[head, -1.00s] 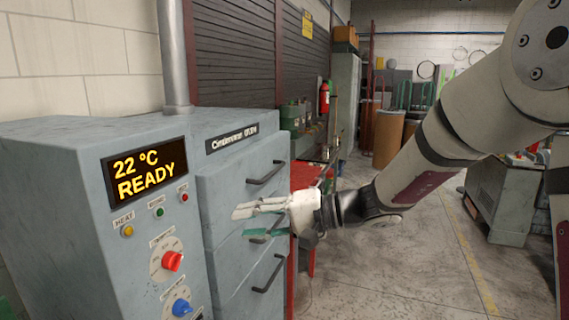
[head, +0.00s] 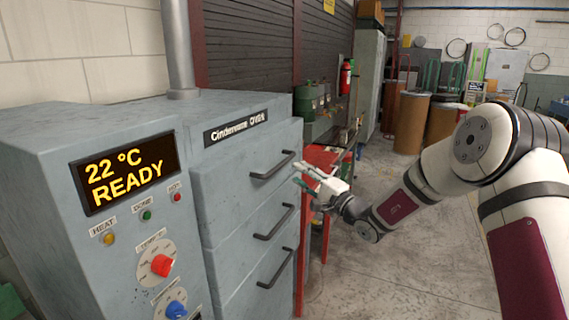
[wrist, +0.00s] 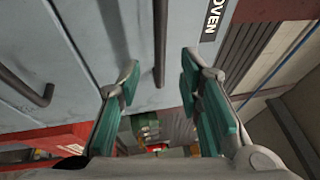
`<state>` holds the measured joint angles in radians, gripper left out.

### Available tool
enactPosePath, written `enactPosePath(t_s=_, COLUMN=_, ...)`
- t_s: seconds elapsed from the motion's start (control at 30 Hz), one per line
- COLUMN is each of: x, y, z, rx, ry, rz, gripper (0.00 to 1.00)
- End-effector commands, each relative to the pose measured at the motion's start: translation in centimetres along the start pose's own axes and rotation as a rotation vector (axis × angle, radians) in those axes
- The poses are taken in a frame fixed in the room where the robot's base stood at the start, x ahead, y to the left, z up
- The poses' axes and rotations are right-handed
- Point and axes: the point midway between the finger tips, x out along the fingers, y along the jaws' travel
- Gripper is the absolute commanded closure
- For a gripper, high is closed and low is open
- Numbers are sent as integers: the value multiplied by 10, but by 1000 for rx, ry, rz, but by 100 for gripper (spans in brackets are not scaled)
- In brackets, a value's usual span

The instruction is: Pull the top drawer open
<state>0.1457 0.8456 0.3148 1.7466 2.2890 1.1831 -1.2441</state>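The top drawer (head: 228,190) of the grey-blue oven is shut. Its dark bar handle (head: 272,167) runs across the upper part of its face. My gripper (head: 305,178) is open and empty, just right of the handle's right end in the head view. In the wrist view, my gripper (wrist: 161,88) has its green-padded fingers spread wide, with a dark handle bar (wrist: 160,45) showing between and ahead of them. No contact between fingers and bar shows.
Two more drawers with a middle handle (head: 273,222) and a bottom handle (head: 275,269) lie below. The control panel (head: 127,175) reads "22 °C READY". A red table (head: 322,160) stands behind my gripper. Open floor lies to the right.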

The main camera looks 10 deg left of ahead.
Motion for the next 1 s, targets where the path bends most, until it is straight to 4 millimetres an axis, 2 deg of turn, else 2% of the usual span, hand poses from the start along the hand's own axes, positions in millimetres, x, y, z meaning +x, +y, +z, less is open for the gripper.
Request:
enactPosePath(t_s=0.03, x=11, y=0, z=1, rx=-1, ry=-3, rz=-2, gripper=67)
enactPosePath(t_s=0.2, x=44, y=0, z=0, rx=0, ry=-2, rz=-2, gripper=67)
enactPosePath(t_s=0.4, x=71, y=0, z=0, rx=0, ry=-2, rz=-1, gripper=67)
enactPosePath(t_s=0.6, x=82, y=0, z=0, rx=1, ry=-1, rz=0, gripper=67)
enactPosePath(t_s=0.87, x=83, y=0, z=0, rx=0, ry=-1, rz=1, gripper=67)
enactPosePath(t_s=1.0, x=82, y=0, z=0, rx=0, ry=-1, rz=1, gripper=96)
